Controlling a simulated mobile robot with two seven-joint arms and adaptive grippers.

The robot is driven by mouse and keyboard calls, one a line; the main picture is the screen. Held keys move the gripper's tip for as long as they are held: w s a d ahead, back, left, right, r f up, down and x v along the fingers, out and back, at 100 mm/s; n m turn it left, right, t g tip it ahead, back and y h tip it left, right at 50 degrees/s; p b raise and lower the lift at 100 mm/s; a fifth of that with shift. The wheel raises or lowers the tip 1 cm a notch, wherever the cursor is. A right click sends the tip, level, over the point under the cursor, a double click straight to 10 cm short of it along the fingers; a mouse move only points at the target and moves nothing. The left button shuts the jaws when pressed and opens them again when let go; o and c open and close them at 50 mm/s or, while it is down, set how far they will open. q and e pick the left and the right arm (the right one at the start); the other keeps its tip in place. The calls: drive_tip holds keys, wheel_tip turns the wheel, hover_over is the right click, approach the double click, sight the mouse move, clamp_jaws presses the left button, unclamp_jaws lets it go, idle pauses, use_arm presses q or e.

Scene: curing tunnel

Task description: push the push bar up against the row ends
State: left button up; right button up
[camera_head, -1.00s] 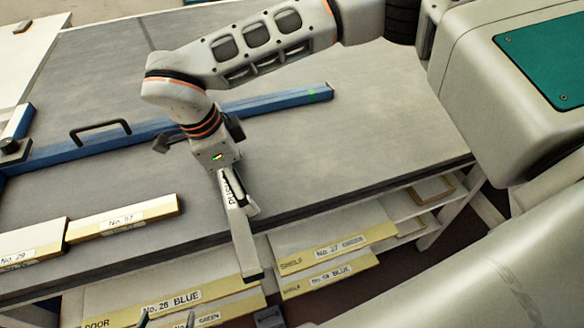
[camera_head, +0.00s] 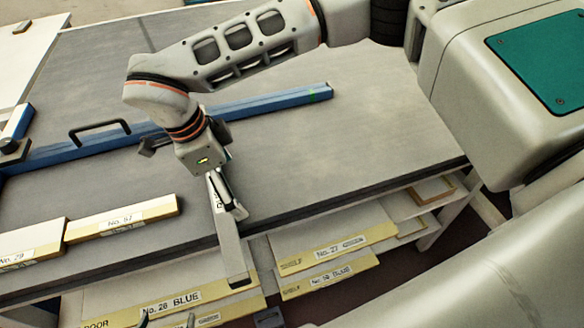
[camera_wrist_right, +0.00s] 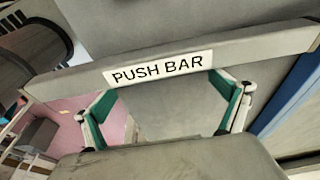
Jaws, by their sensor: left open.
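The grey push bar (camera_head: 229,248) runs across the table's front edge, and its near end sticks out past that edge. Its white PUSH BAR label (camera_wrist_right: 158,69) shows in the right wrist view. My right gripper (camera_head: 216,185) is at the bar; its green-padded fingers (camera_wrist_right: 168,100) lie apart on either side of the label, and whether they clamp the bar is unclear. The row of yellow-edged panels, No. 57 (camera_head: 122,219) and No. 29 (camera_head: 30,245), lies left of the bar with a gap between. My left gripper (camera_head: 167,321) shows only its open fingertips at the bottom edge.
A blue rail (camera_head: 270,102) with a black handle (camera_head: 100,130) crosses the table behind the row. The grey tabletop (camera_head: 370,130) is clear on the right. Shelves below hold more labelled panels (camera_head: 335,252).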

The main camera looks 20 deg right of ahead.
sight(208, 198)
drive_tip(key=shift+w+a+b, duration=0.2)
drive_tip(key=shift+a+b, duration=0.35)
drive_tip(key=shift+a, duration=3.5)
drive_tip(key=shift+d, duration=0.25)
drive_tip(key=shift+d+p, duration=0.3)
drive_tip(key=shift+d, duration=0.4)
drive_tip(key=shift+d+p+v, duration=0.2)
drive_tip(key=shift+p+v, duration=0.4)
drive_tip(key=shift+v, duration=0.2)
drive_tip(key=shift+d+p+v, duration=0.2)
drive_tip(key=shift+p+v, duration=0.35)
drive_tip(key=shift+v, duration=0.3)
drive_tip(key=shift+d+p+v, duration=0.2)
drive_tip(key=shift+p+v, duration=0.4)
drive_tip(key=shift+v, duration=0.2)
drive_tip(key=p+v, duration=0.1)
drive_tip(key=v, duration=0.1)
drive_tip(key=d+p+v, duration=0.1)
drive_tip(key=v, duration=0.1)
drive_tip(key=shift+s+r+p, duration=0.1)
drive_tip(key=shift+r+p, duration=0.1)
drive_tip(key=shift+p, duration=0.1)
